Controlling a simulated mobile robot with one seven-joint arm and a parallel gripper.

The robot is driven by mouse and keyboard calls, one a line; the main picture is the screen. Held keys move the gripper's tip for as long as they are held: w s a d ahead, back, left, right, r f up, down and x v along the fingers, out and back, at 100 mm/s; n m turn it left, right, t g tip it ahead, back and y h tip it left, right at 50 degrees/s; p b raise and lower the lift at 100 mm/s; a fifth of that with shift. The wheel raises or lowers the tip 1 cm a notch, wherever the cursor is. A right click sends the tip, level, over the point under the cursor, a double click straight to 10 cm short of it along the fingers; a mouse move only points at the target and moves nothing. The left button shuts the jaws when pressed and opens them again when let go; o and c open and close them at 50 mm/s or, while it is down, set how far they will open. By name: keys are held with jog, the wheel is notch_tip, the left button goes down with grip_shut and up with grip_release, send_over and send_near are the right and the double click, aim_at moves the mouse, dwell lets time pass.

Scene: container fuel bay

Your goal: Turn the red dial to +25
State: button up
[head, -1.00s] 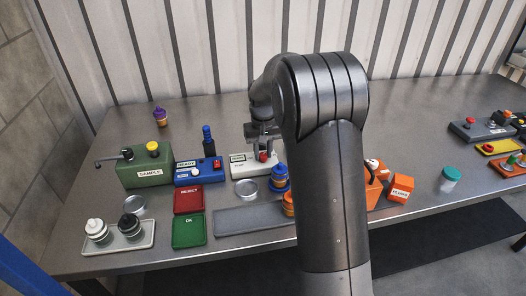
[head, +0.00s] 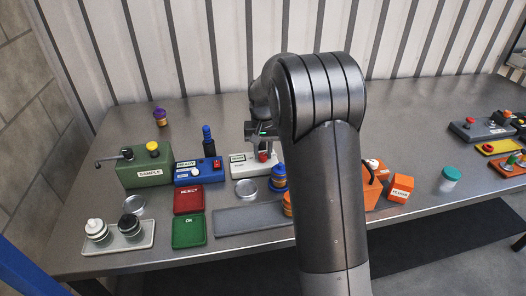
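A white box (head: 241,169) with a dark label stands near the middle of the table. A small red knob (head: 263,157) sits on its right part; it may be the red dial, but its markings are too small to read. My gripper (head: 262,138) is just above and behind this knob, partly hidden by my arm. A small gap seems to show between gripper and knob. The finger opening is too small to tell. A blue box (head: 200,178) to the left also carries a small red part (head: 217,164) and a white knob (head: 195,172).
A green SAMPLE box (head: 145,175) with a crank stands at left. Red (head: 188,200) and green (head: 189,231) trays lie in front. Orange boxes (head: 400,188) are right of my arm. The back of the table is mostly clear.

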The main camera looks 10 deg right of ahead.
aim_at(263, 154)
jog(key=o, duration=0.4)
notch_tip(263, 154, up, 11)
jog(key=shift+f, duration=0.1)
dwell(0.4)
